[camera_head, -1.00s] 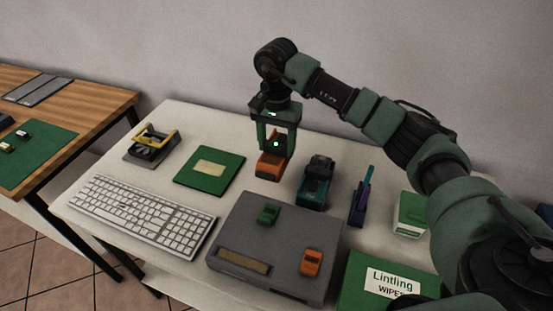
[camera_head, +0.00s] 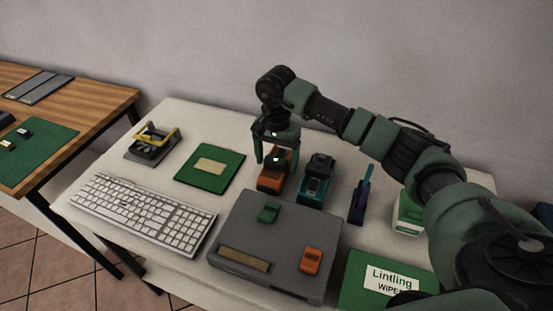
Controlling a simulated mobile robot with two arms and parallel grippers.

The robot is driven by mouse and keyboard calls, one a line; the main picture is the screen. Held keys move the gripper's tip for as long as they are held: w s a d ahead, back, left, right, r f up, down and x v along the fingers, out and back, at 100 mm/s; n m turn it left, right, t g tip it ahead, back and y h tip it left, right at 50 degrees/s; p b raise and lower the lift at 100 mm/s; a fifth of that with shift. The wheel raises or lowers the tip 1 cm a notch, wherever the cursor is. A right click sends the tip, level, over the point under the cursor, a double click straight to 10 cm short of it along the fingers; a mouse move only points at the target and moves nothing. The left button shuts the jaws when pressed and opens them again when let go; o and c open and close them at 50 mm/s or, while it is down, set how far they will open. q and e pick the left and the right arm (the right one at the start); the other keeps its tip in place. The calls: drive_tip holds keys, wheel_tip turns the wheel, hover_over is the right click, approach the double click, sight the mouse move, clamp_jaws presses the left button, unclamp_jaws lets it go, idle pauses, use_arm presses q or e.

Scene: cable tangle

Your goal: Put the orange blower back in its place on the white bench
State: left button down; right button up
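The orange blower (camera_head: 269,182) stands on the white bench (camera_head: 213,129), behind the grey box and left of a teal and black device. My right gripper (camera_head: 275,163) is directly above it, pointing down. Its two fingers are spread apart, one on each side of the blower's upper part. The palm and fingers hide some of the blower's top, and I cannot tell whether a finger touches it. My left gripper is not in view.
The teal device (camera_head: 316,183) stands close on the right, then a blue-purple tool (camera_head: 360,195). A green pad (camera_head: 210,168) lies left. The grey box (camera_head: 270,238) and keyboard (camera_head: 140,212) are in front. A wooden table (camera_head: 100,93) is at far left.

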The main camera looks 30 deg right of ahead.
sight(277, 159)
drive_tip(key=shift+r, duration=0.15)
wheel_tip(277, 159, up, 12)
drive_tip(key=b, duration=0.1)
drive_tip(key=shift+b, duration=0.35)
idle(0.6)
